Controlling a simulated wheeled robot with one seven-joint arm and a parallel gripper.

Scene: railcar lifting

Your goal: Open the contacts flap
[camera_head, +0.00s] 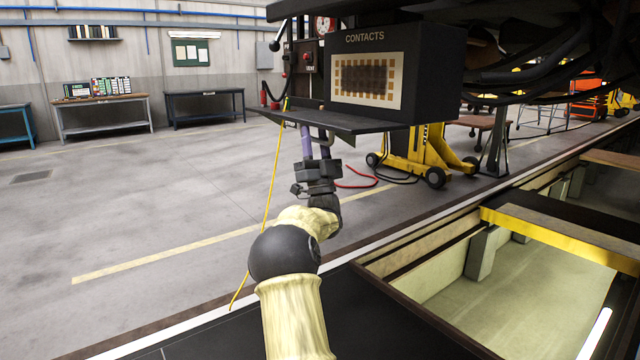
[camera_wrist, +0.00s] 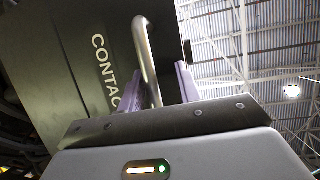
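The black contacts box (camera_head: 437,70) hangs under the railcar, with "CONTACTS" lettered above a cream panel (camera_head: 367,83) of copper-coloured contacts. Its dark flap (camera_head: 345,122) is folded down, roughly level, in front of the box's lower edge, and the contacts are exposed. My gripper (camera_head: 314,137) is under the flap, with its purple fingers pointing up. In the wrist view, a bent metal handle (camera_wrist: 147,62) passes between the fingers (camera_wrist: 158,88), which stand apart with gaps beside the bar. Whether either finger touches it I cannot tell. A dark lettered face (camera_wrist: 75,75) shows behind.
A yellow jack (camera_head: 425,155) on wheels stands behind, right of my gripper, near a red hose (camera_head: 358,178). A yellow cord (camera_head: 268,200) hangs left of my arm. An open pit (camera_head: 520,285) lies at the right. The floor at left is clear.

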